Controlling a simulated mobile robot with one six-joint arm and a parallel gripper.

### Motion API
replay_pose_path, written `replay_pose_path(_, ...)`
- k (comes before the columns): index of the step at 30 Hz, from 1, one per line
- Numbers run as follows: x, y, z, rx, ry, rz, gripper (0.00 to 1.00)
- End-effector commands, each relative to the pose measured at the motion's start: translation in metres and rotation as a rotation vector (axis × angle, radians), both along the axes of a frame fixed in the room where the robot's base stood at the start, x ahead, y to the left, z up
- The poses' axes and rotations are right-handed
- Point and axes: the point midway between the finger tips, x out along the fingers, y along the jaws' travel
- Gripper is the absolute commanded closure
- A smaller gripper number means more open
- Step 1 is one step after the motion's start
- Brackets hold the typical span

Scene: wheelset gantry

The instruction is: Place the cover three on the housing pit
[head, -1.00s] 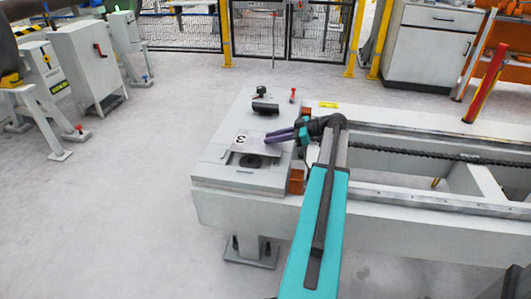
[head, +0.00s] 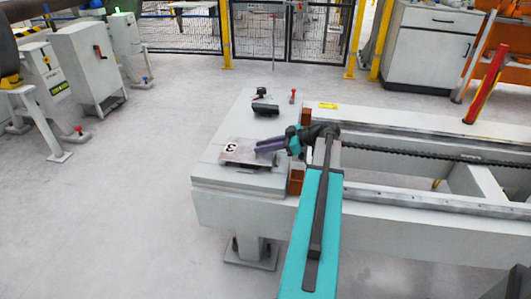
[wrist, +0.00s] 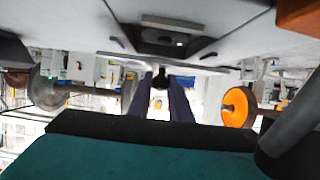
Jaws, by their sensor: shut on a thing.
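The cover three (head: 240,150) is a thin grey plate marked "3", in the head view above the pale deck at the left end of the gantry frame. My gripper (head: 258,147) has its purple fingers shut on the plate's right edge. The plate hides most of the housing pit in the head view; only a dark strip shows under its near edge. In the wrist view the housing pit (wrist: 172,38) shows as a dark recess beyond the fingers, and the plate appears nearly edge-on. A gap seems to remain between plate and deck.
A black handle-like part (head: 265,109) and a small red-topped pin (head: 292,96) stand on the deck behind the plate. An orange block (head: 296,181) is at the deck's right edge. Open floor lies to the left.

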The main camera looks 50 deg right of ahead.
Motion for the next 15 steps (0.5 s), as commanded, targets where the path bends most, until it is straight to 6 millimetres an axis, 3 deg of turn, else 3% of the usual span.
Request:
replay_pose_path(9, 0.000, 0.000, -0.031, 0.001, 0.000, 0.000, 1.00)
replay_pose_path(15, 0.000, 0.000, -0.033, -0.001, 0.002, 0.000, 1.00)
